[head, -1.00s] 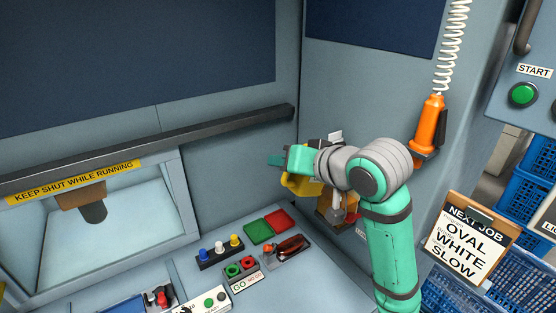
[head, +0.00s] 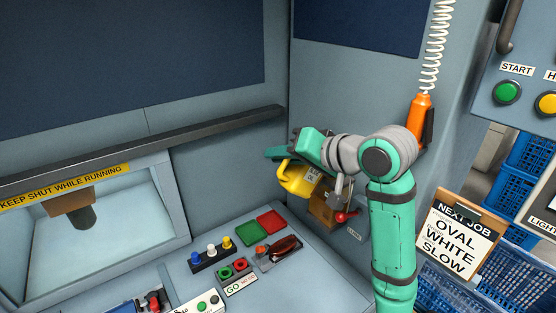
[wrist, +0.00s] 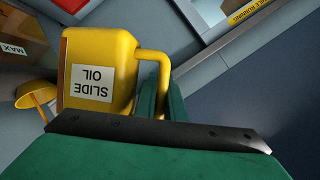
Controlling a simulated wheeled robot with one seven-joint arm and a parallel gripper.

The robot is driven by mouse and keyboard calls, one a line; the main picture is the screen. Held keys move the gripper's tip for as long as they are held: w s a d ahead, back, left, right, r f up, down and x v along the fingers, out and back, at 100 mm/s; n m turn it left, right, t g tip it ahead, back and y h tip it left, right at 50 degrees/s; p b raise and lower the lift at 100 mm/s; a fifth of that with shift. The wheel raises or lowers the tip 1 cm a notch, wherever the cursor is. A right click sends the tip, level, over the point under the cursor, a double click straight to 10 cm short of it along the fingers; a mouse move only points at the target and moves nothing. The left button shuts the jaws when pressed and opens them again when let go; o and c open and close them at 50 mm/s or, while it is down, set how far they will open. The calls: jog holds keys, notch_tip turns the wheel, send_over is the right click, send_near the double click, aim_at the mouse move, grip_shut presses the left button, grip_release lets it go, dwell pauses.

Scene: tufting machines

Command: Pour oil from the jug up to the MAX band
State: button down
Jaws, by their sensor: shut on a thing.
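The yellow jug (head: 296,181) hangs tilted below my gripper (head: 284,152) in the head view. In the wrist view the jug (wrist: 118,62) shows its SLIDE OIL label upside down, and my gripper is shut on its handle (wrist: 158,64). No oil stream is visible. The oil level cannot be made out.
A brown box-like fitting (head: 322,208) with a red-knobbed lever (head: 342,215) is on the wall just below the jug. An orange handle (head: 419,117) hangs right.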

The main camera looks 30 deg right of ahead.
jog(key=d+r+m+y, duration=0.2)
jog(key=d+r+m, duration=0.1)
jog(key=r, duration=0.4)
jog(key=shift+w+m+y, duration=0.2)
jog(key=shift+m+y, duration=0.1)
dwell(0.9)
jog(key=shift+d, duration=0.15)
dwell(1.2)
jog(key=shift+s, duration=0.15)
dwell(4.6)
